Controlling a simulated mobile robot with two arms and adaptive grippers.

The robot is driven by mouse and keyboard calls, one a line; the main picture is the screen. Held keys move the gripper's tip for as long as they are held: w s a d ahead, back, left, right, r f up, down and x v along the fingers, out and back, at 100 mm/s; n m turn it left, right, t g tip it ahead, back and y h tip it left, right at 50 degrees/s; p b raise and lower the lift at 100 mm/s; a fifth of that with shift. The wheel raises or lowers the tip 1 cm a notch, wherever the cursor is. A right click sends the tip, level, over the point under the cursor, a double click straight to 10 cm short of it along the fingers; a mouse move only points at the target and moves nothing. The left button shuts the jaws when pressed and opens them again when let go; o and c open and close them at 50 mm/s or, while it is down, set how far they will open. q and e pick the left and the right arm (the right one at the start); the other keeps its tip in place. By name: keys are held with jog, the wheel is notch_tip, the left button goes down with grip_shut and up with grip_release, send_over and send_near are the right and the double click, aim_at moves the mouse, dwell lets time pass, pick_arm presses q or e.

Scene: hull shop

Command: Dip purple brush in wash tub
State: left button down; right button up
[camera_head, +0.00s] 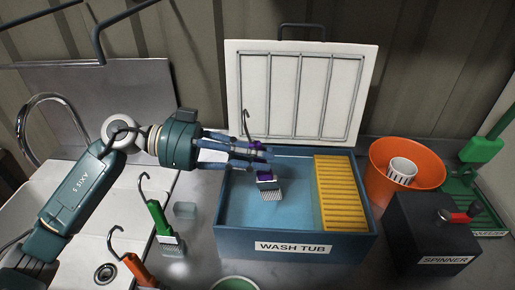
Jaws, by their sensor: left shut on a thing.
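My left gripper (262,153) reaches in from the left over the wash tub (230,240). It is shut on the purple brush (264,178). The brush's hooked end points up above the fingers and its pale bristles point down over the blue water (300,190). I cannot tell whether the bristle tips touch the water. The tub is blue, labelled WASH TUB, with a yellow ribbed board (340,195) along its right side. Its white lid (300,90) stands open at the back. My right gripper is not in view.
A green brush (158,217) and an orange brush (135,265) are at the left, near a sink. At right are an orange bucket (405,185), a black SPINNER box (430,235) and a green wringer (480,190).

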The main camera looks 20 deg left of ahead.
aim_at(257, 173)
pick_arm(q)
jog(key=shift+f, duration=0.6)
jog(key=shift+f+b, duration=0.45)
jog(key=shift+f, duration=0.4)
notch_tip(257, 173, down, 2)
jog(key=shift+b, duration=0.35)
jog(key=shift+f, duration=0.35)
notch_tip(257, 173, up, 2)
jog(key=shift+r+p, duration=0.1)
jog(key=shift+p, duration=1.1)
notch_tip(257, 173, up, 11)
jog(key=p, duration=1.1)
jog(key=shift+f+p, duration=0.2)
jog(key=shift+p, duration=0.2)
